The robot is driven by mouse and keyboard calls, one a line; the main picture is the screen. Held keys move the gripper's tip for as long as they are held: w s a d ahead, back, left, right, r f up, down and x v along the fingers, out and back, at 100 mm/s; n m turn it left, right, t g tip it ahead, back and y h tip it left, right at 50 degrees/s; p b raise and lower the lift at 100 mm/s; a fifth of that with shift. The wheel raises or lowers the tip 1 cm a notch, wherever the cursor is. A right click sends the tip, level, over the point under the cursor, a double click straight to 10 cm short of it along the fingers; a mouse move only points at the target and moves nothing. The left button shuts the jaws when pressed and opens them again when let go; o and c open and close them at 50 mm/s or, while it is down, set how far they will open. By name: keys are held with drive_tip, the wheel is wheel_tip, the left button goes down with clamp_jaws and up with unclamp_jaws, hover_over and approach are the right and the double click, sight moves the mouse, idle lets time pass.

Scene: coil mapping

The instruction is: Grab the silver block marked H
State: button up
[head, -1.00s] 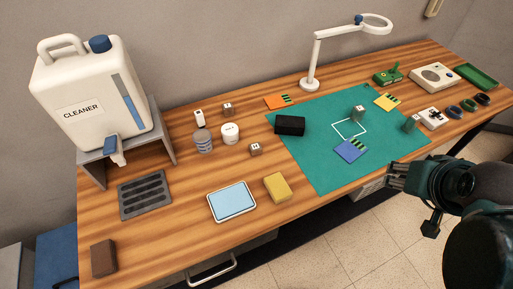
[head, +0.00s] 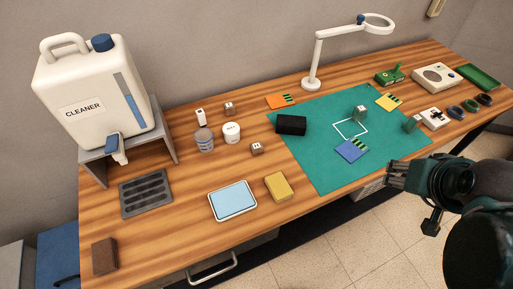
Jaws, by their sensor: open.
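Three small silver blocks show in the head view. One silver block (head: 256,148) lies on the bare wood left of the green mat, with a dark mark on a pale face. Another silver block (head: 228,108) sits farther back by the white containers. A third silver block (head: 360,112) stands on the mat by the white square outline. The marks are too small for me to tell which one is H. My gripper (head: 391,174) is open and empty at the right, at the table's front edge, apart from all the blocks.
A black box (head: 291,125) and a blue card (head: 352,150) are on the green mat (head: 325,175). A yellow sponge (head: 278,187) and a pale blue tray (head: 232,201) lie in front. A white lamp (head: 314,65) stands behind. The mat's front part is clear.

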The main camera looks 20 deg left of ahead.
drive_tip(key=w+a, duration=0.1)
drive_tip(key=n+g+p, duration=0.7)
drive_tip(key=n+p, duration=0.1)
drive_tip(key=p, duration=0.6)
hover_over(256, 145)
drive_tip(key=f, duration=0.8)
drive_tip(key=shift+w+d+f, duration=0.1)
drive_tip(key=shift+w+d, duration=0.05)
drive_tip(key=shift+d, duration=0.2)
drive_tip(key=shift+s+a+f, duration=0.2)
drive_tip(key=shift+a+f, duration=0.15)
drive_tip(key=shift+a, duration=0.05)
drive_tip(key=shift+f+b, duration=0.3)
drive_tip(key=shift+f, duration=1)
